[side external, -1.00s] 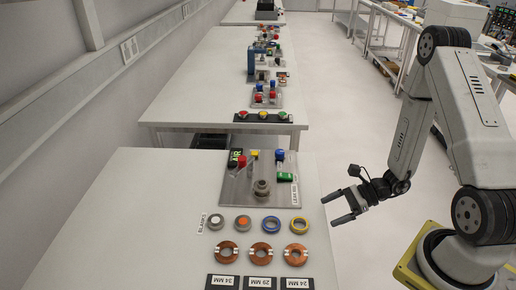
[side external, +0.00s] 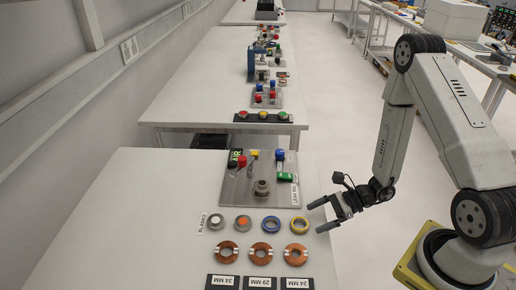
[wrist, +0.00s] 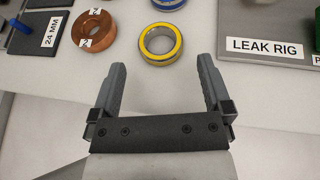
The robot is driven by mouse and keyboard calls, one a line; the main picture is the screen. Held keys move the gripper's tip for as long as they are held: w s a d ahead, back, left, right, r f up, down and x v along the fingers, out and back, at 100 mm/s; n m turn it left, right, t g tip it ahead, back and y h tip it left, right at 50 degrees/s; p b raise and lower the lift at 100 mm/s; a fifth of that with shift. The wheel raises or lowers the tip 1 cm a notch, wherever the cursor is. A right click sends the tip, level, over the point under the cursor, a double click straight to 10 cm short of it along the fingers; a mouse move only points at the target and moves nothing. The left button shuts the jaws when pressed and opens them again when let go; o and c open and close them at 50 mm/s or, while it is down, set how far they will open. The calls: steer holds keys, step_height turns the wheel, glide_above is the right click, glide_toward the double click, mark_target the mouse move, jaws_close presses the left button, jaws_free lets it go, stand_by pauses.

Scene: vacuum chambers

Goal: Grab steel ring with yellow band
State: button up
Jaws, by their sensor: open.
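The steel ring with the yellow band (side external: 299,226) lies flat on the near table, at the right end of a row of rings. In the wrist view the ring (wrist: 146,45) is ahead of the fingers, with its grey inner wall and open centre showing. My gripper (side external: 318,216) is open and empty at the table's right edge, just right of the ring. In the wrist view my gripper (wrist: 163,82) has its two fingers spread apart, with the ring beyond the tips and slightly left of the middle.
Several copper rings (side external: 296,253) lie on the near side, above size labels (side external: 296,283). The leak rig plate (side external: 272,190) stands behind.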

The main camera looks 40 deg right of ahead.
mark_target(294, 227)
steer(key=shift+x, duration=1.8)
steer(key=c, duration=1.3)
steer(key=shift+r, duration=0.15)
steer(key=shift+r, duration=4.9)
